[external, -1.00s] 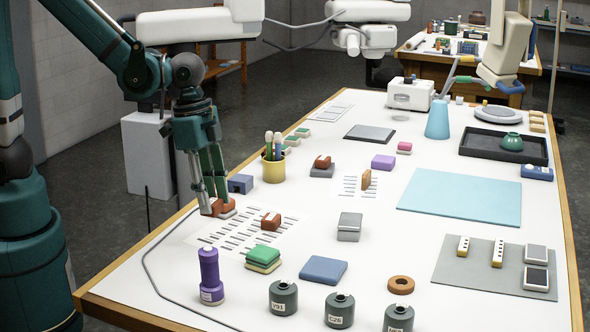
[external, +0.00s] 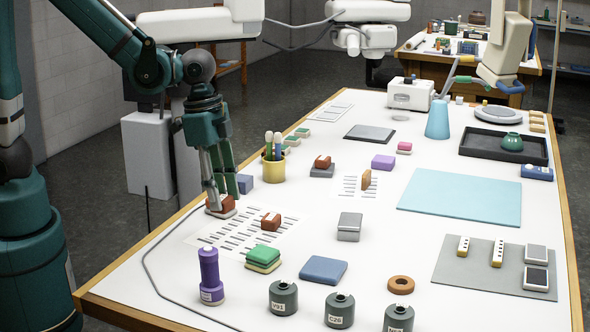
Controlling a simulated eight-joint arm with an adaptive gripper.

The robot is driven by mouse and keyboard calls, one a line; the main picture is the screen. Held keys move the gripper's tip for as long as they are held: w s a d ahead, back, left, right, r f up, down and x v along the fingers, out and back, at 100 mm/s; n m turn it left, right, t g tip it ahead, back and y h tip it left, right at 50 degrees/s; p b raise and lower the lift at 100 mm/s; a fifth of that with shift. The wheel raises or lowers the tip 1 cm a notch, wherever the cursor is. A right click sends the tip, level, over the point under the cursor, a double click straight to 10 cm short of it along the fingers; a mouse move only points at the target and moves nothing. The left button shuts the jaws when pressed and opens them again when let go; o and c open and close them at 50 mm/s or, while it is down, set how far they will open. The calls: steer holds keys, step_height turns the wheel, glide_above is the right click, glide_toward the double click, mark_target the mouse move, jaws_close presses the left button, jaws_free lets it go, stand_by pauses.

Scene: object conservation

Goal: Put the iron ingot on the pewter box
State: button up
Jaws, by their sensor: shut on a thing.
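My gripper (external: 222,207) is low at the table's left side, its fingers shut on a reddish-brown block (external: 214,211) at the edge of a printed white sheet. The fingers hide part of this block, and a pale edge shows at its base. I cannot tell for sure that it is the iron ingot. A grey box-like block (external: 349,227) with a lighter top, perhaps the pewter box, stands right of the sheet, apart from my gripper. A similar reddish-brown block (external: 271,222) lies on the sheet.
A blue-grey block (external: 244,184) and a yellow pencil cup (external: 274,170) stand close behind my gripper. A green and yellow stack (external: 263,258), a purple bottle (external: 210,276) and a blue pad (external: 324,270) are nearer the front. Bare table lies between the sheet and the grey block.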

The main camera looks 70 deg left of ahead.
steer(key=w+d+r, duration=0.1)
steer(key=w+d, duration=0.1)
steer(key=w, duration=0.5)
steer(key=w+d+r, duration=0.1)
steer(key=w+r, duration=0.1)
steer(key=w, duration=0.6)
steer(key=p, duration=0.2)
glide_above(352, 219)
steer(key=shift+s+a+r, duration=0.15)
steer(key=shift+s+r, duration=0.05)
steer(key=shift+r, duration=0.2)
steer(key=shift+f, duration=3.1)
steer(key=shift+f, duration=0.1)
steer(key=shift+f, duration=1.8)
steer(key=shift+f, duration=0.2)
